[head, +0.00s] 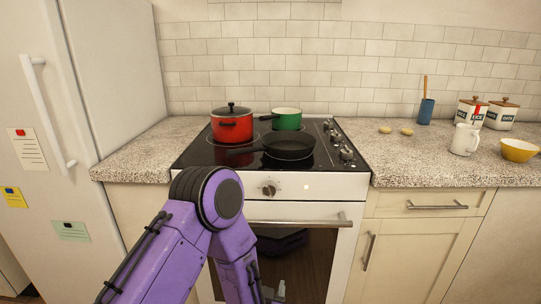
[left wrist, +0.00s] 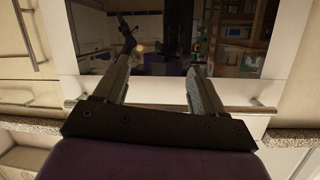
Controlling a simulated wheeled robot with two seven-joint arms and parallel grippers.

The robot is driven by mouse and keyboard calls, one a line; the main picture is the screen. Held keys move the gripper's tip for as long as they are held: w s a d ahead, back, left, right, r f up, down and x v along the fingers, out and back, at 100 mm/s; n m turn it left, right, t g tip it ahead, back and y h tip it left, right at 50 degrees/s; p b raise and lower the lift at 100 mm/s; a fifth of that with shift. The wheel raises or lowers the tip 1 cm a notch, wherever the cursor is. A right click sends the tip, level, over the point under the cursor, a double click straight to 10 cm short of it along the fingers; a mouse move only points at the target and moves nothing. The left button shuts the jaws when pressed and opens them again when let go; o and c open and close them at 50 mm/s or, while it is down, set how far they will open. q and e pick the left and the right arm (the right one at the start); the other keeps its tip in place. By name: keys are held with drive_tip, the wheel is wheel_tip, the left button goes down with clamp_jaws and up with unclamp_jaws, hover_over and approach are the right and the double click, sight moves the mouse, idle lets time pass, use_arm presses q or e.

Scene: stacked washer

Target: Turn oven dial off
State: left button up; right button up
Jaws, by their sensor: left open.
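The oven dial (head: 268,190) is a round metallic knob on the white front panel of the oven (head: 330,187), below the cooktop. My purple left arm reaches up from the bottom and bends down in front of the oven door. My left gripper shows only in part at the bottom of the head view (head: 275,292), well below the dial. In the left wrist view my left gripper (left wrist: 152,78) is open and empty, its two fingers apart in front of the dark oven door glass. The dial cannot be made out there. My right gripper is not in view.
The oven door handle (head: 300,223) runs across below the dial. A red pot (head: 231,128), a green pot (head: 287,122) and a black pan (head: 288,146) stand on the cooktop. Several more knobs (head: 345,153) line its right side. A fridge (head: 85,120) stands left.

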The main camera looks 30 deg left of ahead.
sight(269, 194)
use_arm(q)
drive_tip(key=w+a+r+n+t+y+p, duration=0.1)
drive_tip(key=w+r+y+p, duration=0.15)
drive_tip(key=r, duration=0.75)
drive_tip(key=w+a+r+t+y+p, duration=0.15)
drive_tip(key=r+p, duration=0.25)
drive_tip(key=r, duration=0.6)
drive_tip(key=shift+g, duration=0.35)
drive_tip(key=x, duration=0.5)
drive_tip(key=p+x, duration=0.1)
drive_tip(key=x, duration=0.4)
drive_tip(key=shift+w+d+f, duration=0.2)
drive_tip(key=shift+w+d, duration=0.1)
drive_tip(key=c, duration=1.1)
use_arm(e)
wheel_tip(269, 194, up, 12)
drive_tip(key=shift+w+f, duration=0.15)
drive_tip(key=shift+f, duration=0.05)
